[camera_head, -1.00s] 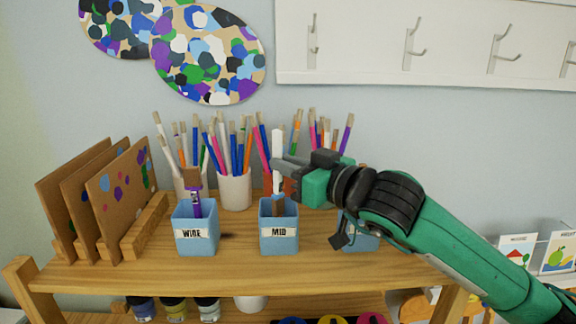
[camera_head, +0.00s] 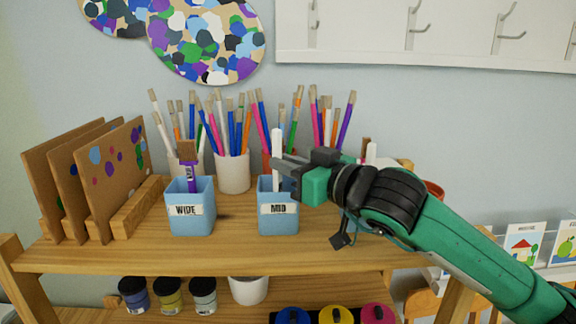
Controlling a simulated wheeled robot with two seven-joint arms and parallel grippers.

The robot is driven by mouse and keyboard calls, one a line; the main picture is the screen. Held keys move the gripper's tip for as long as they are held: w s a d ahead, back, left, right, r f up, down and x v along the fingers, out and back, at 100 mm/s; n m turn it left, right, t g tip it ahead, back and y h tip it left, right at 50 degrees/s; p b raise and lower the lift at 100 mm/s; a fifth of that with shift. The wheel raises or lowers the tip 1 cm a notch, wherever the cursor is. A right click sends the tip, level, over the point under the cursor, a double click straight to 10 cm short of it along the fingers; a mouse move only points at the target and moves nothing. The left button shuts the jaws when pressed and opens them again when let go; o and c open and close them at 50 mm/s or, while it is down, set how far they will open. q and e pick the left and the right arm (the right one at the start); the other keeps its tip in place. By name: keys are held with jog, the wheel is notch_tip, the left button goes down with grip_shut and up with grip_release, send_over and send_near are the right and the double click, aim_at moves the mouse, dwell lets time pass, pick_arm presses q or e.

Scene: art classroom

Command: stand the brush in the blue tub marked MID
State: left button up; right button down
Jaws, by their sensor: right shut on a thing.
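The brush (camera_head: 277,146) is upright, with a plain white handle end pointing up. My right gripper (camera_head: 284,166) is shut on its handle, just above the blue tub marked MID (camera_head: 278,222). The brush's lower part goes down behind the tub's front rim, and its bristles are hidden. Whether it touches the tub's floor cannot be seen. The MID tub stands upright on the wooden shelf top. My left gripper is not in view.
A blue tub marked WIDE (camera_head: 192,222) holds a purple brush to the left. White cups (camera_head: 233,173) of brushes stand behind. Cardboard boards (camera_head: 117,180) stand in a wooden rack at left. Paint jars (camera_head: 168,294) are on the lower shelf. My right arm hides the shelf's right part.

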jog(key=c, duration=1.4)
grip_release()
jog(key=shift+o, duration=0.2)
